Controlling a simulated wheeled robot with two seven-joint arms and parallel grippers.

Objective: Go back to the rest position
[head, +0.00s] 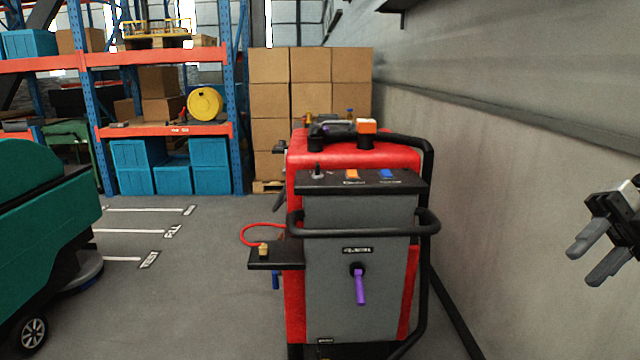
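My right gripper (597,262) is at the right edge of the head view, beside the bare wall. Its two grey fingers point down and to the left with a gap between them, and nothing is held there. It is well apart from the red and grey scrubber machine (330,262) in the middle. My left gripper is not in view. The scrubber has a purple handle (360,287) on its front, a black handlebar (356,231), and an orange cap (366,126) on top.
A teal machine (40,235) stands at the left. Behind are shelving (155,58) with blue crates and stacked cardboard boxes (311,75). A small black side shelf (272,258) sticks out left of the scrubber. Grey floor (190,300) is clear between the machines. The wall (510,160) runs along the right.

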